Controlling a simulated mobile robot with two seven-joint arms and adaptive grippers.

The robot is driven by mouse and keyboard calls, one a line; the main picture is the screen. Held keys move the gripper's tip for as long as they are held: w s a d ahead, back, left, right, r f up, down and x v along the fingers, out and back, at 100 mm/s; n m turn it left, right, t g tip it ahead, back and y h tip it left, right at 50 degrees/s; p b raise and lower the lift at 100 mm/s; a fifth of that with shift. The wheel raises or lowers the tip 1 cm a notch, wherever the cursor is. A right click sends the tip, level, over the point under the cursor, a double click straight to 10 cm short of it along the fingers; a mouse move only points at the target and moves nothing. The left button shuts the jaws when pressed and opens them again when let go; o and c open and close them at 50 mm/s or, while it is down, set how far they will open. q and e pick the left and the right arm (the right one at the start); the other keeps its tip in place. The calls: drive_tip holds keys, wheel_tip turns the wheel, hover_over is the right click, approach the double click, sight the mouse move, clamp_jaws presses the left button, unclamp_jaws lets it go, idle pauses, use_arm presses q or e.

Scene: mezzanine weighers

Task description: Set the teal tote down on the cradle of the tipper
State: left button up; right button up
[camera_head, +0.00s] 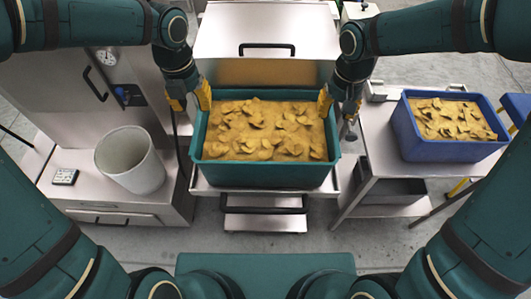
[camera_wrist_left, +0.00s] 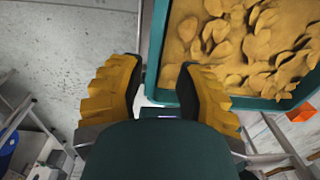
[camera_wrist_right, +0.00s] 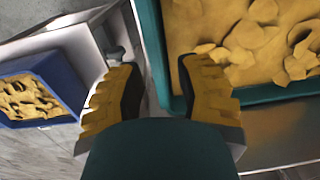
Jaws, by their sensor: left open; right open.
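The teal tote (camera_head: 265,175), filled with yellow-brown chip-like pieces, is in the middle of the head view. It appears to sit level on the metal cradle (camera_head: 203,187) of the tipper, whose edge shows around its base; the contact underneath is hidden. My left gripper (camera_head: 190,99) is open at the tote's left wall, one finger on each side of the rim. My right gripper (camera_head: 338,105) is open at the right wall in the same way. The wall also shows between the fingers in the left wrist view (camera_wrist_left: 157,50) and the right wrist view (camera_wrist_right: 153,50). Neither gripper is clamped.
A blue tote (camera_head: 450,148) with similar pieces stands on a metal table (camera_head: 375,150) at the right. A white bin (camera_head: 130,160) stands on a bench at the left, near a small dark device (camera_head: 65,177). A metal hopper lid (camera_head: 268,35) rises behind the teal tote.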

drive_tip(key=shift+r, duration=1.8)
